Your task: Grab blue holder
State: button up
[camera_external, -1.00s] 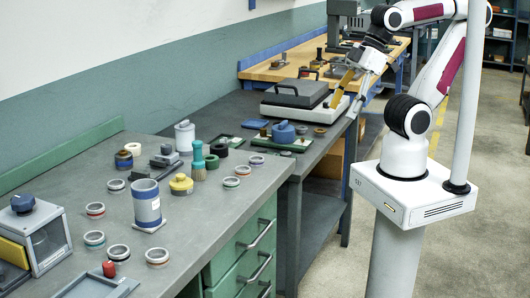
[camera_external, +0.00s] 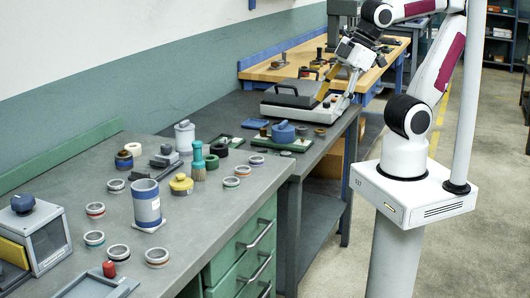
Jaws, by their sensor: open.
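A round blue holder with a knob on top (camera_external: 283,132) sits on a green plate (camera_external: 290,145) at the right part of the bench. My gripper (camera_external: 323,92) is at the grey-and-white machine, beyond and to the right of the blue holder, and clearly apart from it. It points down and left, and yellowish parts show near its tip. It is open, though its fingers are small and hard to make out. Nothing visible is held in it.
The white machine with a dark grey lid (camera_external: 296,93) stands close to my gripper. Several rings, a grey-blue cylinder (camera_external: 147,204), a teal brush (camera_external: 197,160) and a yellow pot (camera_external: 181,184) stand on the near bench.

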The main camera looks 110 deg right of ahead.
jog(key=w+d+r+n+h, duration=0.35)
jog(key=w+d+n, duration=0.25)
jog(key=w+d, duration=0.6)
jog(key=n+t+h, duration=0.3)
jog(key=n+h, duration=0.3)
jog(key=n, duration=1.3)
send_over(130, 157)
jog(key=s+a, duration=0.2)
jog(key=a, duration=0.1)
notch_tip(130, 157, down, 14)
jog(key=shift+s+a, duration=0.15)
jog(key=shift+s, duration=0.05)
jog(key=shift+f, duration=0.15)
notch_tip(130, 157, down, 8)
jog(key=shift+r, duration=0.15)
jog(key=shift+w+d+f+m, duration=0.3)
jog(key=shift+w+d+f, duration=0.1)
jog(key=shift+w+d, duration=0.15)
jog(key=shift+d, duration=0.1)
